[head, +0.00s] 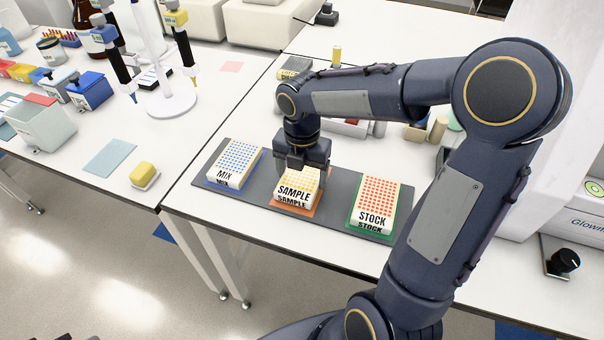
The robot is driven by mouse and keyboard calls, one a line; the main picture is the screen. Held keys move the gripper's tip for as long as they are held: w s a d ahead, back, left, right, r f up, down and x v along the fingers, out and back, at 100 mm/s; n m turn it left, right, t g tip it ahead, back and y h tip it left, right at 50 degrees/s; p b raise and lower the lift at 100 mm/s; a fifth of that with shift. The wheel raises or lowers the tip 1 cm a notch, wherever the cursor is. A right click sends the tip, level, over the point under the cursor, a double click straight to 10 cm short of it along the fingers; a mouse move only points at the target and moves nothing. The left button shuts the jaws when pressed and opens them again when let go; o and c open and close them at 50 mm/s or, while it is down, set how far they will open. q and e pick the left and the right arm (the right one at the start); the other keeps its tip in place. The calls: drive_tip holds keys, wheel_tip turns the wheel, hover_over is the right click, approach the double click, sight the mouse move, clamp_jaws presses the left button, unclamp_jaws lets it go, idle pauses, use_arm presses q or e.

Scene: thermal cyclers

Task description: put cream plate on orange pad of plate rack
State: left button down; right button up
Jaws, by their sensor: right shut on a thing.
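The plate rack (334,210) is a dark grey board near the front edge of the right bench, with blue, orange and green pads. The cream plate (297,191), marked SAMPLE with yellow-orange dots, is at the middle, over the orange pad (300,213), whose edges show around it. I cannot tell whether it rests fully on the pad. My right gripper (303,172) is above the plate, shut on it; its fingers partly cover the plate's upper part. My left gripper is not in view.
A MIX plate (234,165) with blue dots stands on the blue pad at left. A STOCK plate (375,204) with red dots stands on the green pad at right. A pipette stand (171,102) is on the left bench. Small items stand behind the rack.

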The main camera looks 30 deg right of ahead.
sight(302, 176)
drive_tip(key=shift+f, duration=0.3)
drive_tip(key=shift+f, duration=0.15)
drive_tip(key=o, duration=1)
wheel_tip(302, 176, up, 12)
drive_tip(key=s+a+f+m+t+y, duration=0.1)
drive_tip(key=s+m+t, duration=0.1)
drive_tip(key=s+m, duration=0.3)
drive_tip(key=s+a+f+m+t+y, duration=0.1)
drive_tip(key=s+m, duration=0.5)
drive_tip(key=m, duration=0.7)
drive_tip(key=s+a+f+m+t+y, duration=0.1)
drive_tip(key=s+a+f+m+t, duration=0.1)
drive_tip(key=s+m, duration=0.4)
drive_tip(key=shift+f+m+t+y+p, duration=0.2)
drive_tip(key=shift+f+m, duration=0.1)
drive_tip(key=shift+m, duration=0.7)
drive_tip(key=shift+f+m+t+y+p, duration=0.1)
drive_tip(key=shift+f+m+y+p, duration=0.15)
drive_tip(key=shift+m, duration=0.75)
